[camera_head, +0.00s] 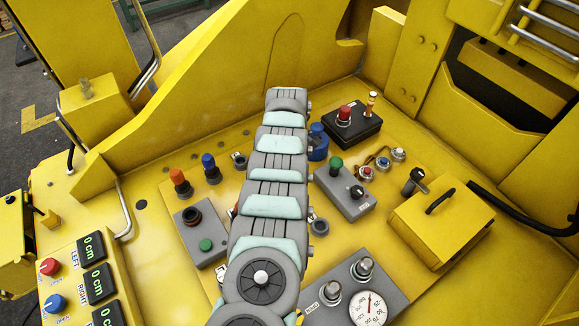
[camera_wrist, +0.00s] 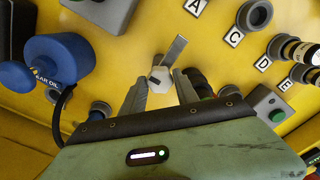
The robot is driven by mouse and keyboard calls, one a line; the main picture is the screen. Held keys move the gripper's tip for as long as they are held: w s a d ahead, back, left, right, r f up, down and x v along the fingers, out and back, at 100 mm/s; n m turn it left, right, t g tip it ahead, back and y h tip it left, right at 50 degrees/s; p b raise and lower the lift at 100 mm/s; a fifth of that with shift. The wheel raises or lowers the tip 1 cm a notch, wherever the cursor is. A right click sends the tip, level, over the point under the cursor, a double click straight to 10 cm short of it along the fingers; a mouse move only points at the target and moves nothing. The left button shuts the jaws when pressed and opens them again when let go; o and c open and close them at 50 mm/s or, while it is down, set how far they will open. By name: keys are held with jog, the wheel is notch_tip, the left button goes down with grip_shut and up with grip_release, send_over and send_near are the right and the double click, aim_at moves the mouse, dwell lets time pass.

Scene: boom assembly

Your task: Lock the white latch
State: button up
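In the wrist view, a white six-sided latch (camera_wrist: 160,75) with a flat grey metal lever (camera_wrist: 174,51) sits on the yellow panel. The lever points up and slightly right. My gripper (camera_wrist: 162,84) is open, with one grey finger on each side of the latch's lower part. I cannot tell whether either finger touches it. The right finger is partly lost against a dark round part behind it. In the head view, my arm covers the middle of the panel, and the latch and my gripper are hidden behind it.
In the wrist view, a blue gear oil cap (camera_wrist: 58,60) stands left of my gripper. A grey box with a green button (camera_wrist: 277,115) is at right. In the head view, a black box with a red button (camera_head: 344,115) and a yellow box with a handle (camera_head: 440,222) stand right of my arm.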

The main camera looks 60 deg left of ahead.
grip_shut()
jog(key=shift+m+b, duration=0.3)
jog(key=shift+b, duration=0.05)
jog(key=m+b, duration=0.2)
jog(key=m, duration=0.1)
jog(key=shift+w+f+m+b, duration=0.1)
jog(key=shift+m+b, duration=0.25)
jog(key=shift+m, duration=0.05)
jog(key=m+b, duration=0.2)
jog(key=m, duration=0.2)
jog(key=m+b, duration=0.2)
jog(key=m, duration=0.3)
jog(key=shift+m+b, duration=0.45)
jog(key=shift+m, duration=1.75)
